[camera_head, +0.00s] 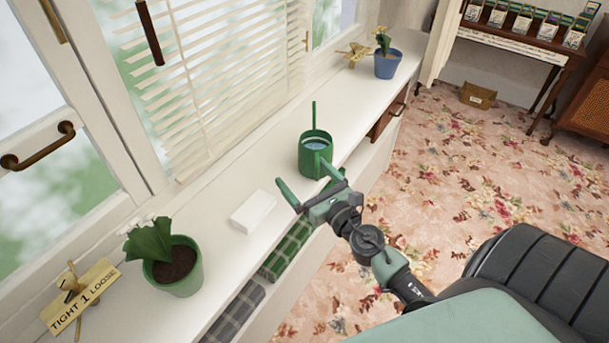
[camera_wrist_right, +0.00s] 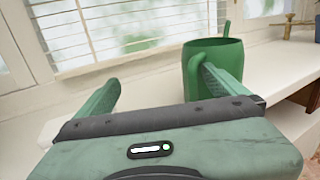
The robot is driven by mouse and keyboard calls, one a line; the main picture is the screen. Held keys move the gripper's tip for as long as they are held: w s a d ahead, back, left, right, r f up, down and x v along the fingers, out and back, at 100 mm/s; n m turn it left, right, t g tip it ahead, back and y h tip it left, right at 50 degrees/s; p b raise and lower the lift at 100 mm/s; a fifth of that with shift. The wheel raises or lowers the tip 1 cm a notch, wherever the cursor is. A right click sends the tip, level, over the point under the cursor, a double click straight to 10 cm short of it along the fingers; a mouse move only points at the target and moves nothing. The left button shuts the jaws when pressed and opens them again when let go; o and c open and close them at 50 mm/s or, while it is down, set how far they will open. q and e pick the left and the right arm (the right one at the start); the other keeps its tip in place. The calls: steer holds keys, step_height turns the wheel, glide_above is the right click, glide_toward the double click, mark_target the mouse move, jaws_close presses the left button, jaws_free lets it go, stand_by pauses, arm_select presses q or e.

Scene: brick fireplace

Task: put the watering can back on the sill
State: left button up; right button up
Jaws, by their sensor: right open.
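The green watering can (camera_head: 313,160) stands upright on the white sill (camera_head: 235,184), with its thin spout pointing up and pale blue water showing inside. My right gripper (camera_head: 303,176) is open at the near-left side of the can. In the right wrist view, one finger overlaps the can (camera_wrist_right: 222,58) near its handle; I cannot tell whether they touch. The other finger is well to the left, and nothing is between the fingers (camera_wrist_right: 158,80). My left gripper is not in view.
A white block (camera_head: 253,212) lies on the sill left of the gripper. A blue pot (camera_head: 387,65) stands at the far end. Window blinds (camera_head: 225,80) border the sill.

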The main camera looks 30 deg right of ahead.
steer(key=s+b, duration=0.3)
steer(key=s, duration=0.4)
steer(key=shift+s, duration=0.35)
jaws_close()
steer(key=shift+r, duration=0.15)
stand_by(1.2)
